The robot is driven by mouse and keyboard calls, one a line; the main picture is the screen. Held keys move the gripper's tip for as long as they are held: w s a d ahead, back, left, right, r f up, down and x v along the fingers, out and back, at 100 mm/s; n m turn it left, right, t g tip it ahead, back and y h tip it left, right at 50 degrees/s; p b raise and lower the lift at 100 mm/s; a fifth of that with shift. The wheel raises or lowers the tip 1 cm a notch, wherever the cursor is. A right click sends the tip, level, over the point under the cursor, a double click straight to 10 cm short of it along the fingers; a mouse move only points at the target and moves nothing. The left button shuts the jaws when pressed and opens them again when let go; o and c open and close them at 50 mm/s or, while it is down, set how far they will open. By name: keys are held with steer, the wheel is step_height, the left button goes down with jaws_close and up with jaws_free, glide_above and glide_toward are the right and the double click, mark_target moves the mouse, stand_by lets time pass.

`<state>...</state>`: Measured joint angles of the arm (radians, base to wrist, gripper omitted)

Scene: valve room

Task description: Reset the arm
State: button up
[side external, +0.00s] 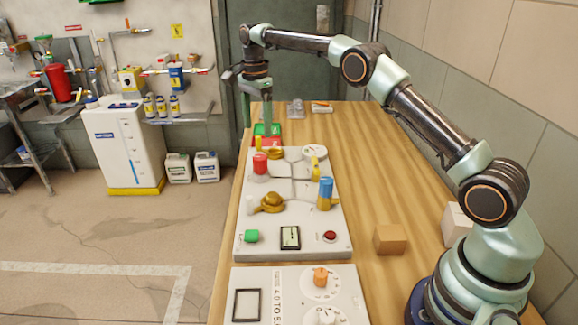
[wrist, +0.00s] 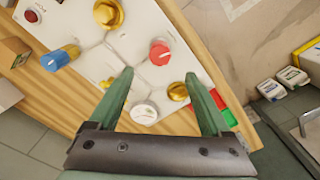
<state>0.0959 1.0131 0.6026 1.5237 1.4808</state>
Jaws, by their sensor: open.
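My gripper (side external: 257,108) is raised on the outstretched arm over the far end of the wooden table, with its fingers pointing down. In the wrist view my gripper (wrist: 168,95) is open, with two green fingers apart and nothing between them but the white valve panel (wrist: 90,85) below. The panel also shows in the side view (side external: 300,243). It carries a red knob (side external: 260,163), a blue and yellow knob (side external: 325,193), brass valves (side external: 272,203), a green knob (side external: 251,236) and a red button (side external: 330,236). I cannot tell the exact height of the fingers above the table.
A second white panel (side external: 262,275) with an orange knob (side external: 320,275) lies nearer. A cardboard-coloured box (side external: 390,239) stands right of the panels, close to my base. Green and red pieces (side external: 266,130) lie near the gripper. A wall borders the right; the floor is left.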

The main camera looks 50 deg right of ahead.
steer(key=shift+r, duration=0.15)
steer(key=s+a+r+n+t, duration=0.3)
steer(key=s+r+n, duration=0.6)
steer(key=s+r, duration=0.3)
steer(key=s+a+f+n+t, duration=0.1)
steer(key=s+n, duration=0.3)
steer(key=s, duration=0.4)
steer(key=s+a+f+n+t, duration=0.1)
steer(key=s+f+n, duration=0.3)
steer(key=s, duration=0.4)
steer(key=shift+s+a+n+t, duration=0.25)
steer(key=shift+s+n+t, duration=0.1)
steer(key=shift+n, duration=0.15)
